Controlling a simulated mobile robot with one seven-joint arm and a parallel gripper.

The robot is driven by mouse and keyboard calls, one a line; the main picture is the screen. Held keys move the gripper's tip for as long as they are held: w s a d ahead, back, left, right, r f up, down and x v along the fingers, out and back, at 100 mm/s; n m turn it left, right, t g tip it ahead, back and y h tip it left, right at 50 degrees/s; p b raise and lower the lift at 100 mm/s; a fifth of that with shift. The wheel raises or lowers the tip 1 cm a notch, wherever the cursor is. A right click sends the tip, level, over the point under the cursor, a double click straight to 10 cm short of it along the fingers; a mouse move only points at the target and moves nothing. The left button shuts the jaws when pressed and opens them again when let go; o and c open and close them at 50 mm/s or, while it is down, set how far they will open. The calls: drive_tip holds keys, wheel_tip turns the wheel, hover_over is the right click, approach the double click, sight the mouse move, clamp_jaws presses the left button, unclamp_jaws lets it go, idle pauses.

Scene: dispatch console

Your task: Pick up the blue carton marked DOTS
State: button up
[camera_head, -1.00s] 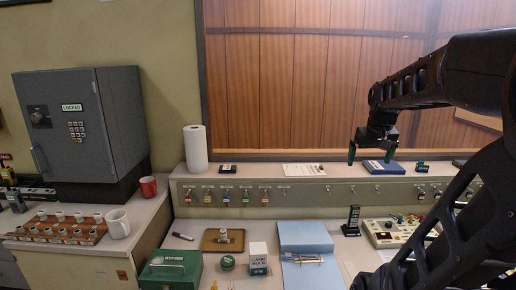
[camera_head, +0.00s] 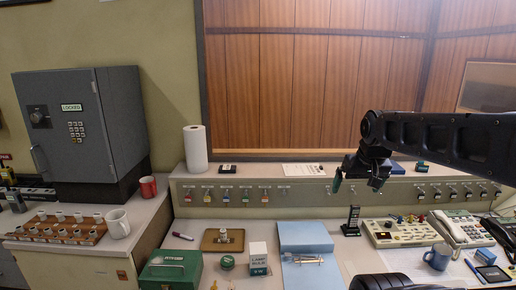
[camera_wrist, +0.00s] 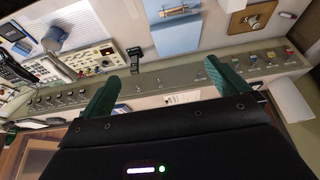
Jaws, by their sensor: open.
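I cannot read DOTS on anything in either view. A flat dark blue item (camera_head: 399,165) lies on the ledge in the head view, mostly hidden behind my gripper; I cannot tell whether it is the carton. My gripper (camera_head: 357,183) is open and empty, in front of the ledge's edge, above the desk. In the wrist view its green fingertips (camera_wrist: 160,85) are spread wide with nothing between them.
A light blue binder (camera_head: 305,235), a lamp bulb box (camera_head: 258,258), a green box (camera_head: 171,272), an upright black handset (camera_head: 352,222), a button console (camera_head: 398,233) and a blue mug (camera_head: 437,257) crowd the desk. A key-switch panel (camera_head: 310,196) runs below the ledge.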

drive_tip(key=c, duration=0.3)
